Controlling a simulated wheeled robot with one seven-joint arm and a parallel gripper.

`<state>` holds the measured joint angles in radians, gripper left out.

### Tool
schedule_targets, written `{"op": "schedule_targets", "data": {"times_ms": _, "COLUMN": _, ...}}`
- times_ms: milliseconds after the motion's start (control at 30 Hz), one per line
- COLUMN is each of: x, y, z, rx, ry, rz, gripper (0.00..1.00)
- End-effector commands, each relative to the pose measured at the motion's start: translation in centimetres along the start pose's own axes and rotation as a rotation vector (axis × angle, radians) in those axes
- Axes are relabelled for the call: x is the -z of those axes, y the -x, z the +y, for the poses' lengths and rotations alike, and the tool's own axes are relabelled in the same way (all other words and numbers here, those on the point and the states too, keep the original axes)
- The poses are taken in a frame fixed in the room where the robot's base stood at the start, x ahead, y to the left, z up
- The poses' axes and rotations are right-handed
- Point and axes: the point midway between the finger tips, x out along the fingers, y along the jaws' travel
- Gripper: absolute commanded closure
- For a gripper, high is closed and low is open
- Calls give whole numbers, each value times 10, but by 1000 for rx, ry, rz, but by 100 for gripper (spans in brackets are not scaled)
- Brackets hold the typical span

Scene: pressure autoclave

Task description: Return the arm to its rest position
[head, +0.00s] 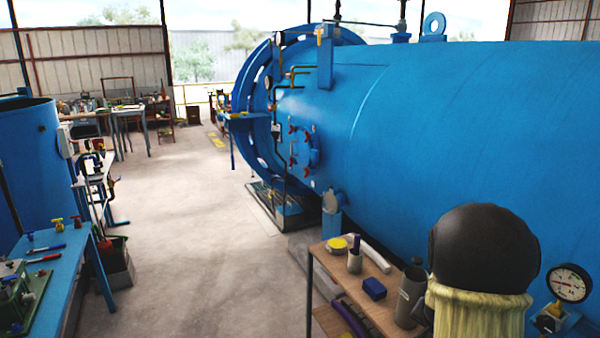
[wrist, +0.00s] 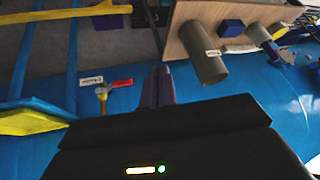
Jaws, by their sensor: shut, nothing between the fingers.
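My gripper (wrist: 158,88) shows in the wrist view with its two dark fingers together and nothing between them. A grey cylinder (wrist: 207,66) on a wooden shelf lies just beyond the fingertips to the right. Whether the fingers touch anything is not clear. In the head view the autoclave (head: 450,130) fills the right side. I cannot make out my gripper there.
A wooden table (head: 340,272) with a blue box (head: 374,289) and a grey cylinder (head: 410,297) stands beside the autoclave. The floor aisle (head: 190,230) is clear.

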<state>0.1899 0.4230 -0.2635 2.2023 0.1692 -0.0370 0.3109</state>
Motion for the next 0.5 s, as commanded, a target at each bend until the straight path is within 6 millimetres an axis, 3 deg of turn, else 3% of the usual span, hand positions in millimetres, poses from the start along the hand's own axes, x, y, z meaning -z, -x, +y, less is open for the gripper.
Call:
{"op": "schedule_targets", "data": {"times_ms": 33, "x": -20, "y": 22, "z": -16, "rx": 32, "ry": 73, "rz": -45, "gripper": 100}}
{"op": "schedule_targets", "data": {"times_ms": 100, "x": -51, "y": 48, "z": -32, "rx": 69, "ry": 186, "rz": -111, "gripper": 100}}
{"op": "schedule_targets", "data": {"times_ms": 200, "x": -96, "y": 88, "z": -46, "rx": 119, "ry": 364, "rz": -198, "gripper": 100}}
{"op": "schedule_targets", "data": {"times_ms": 400, "x": -176, "y": 157, "z": -44, "rx": 185, "ry": 716, "rz": -332, "gripper": 100}}
{"op": "schedule_targets", "data": {"times_ms": 500, "x": -194, "y": 172, "z": -38, "rx": 195, "ry": 810, "rz": -360, "gripper": 100}}
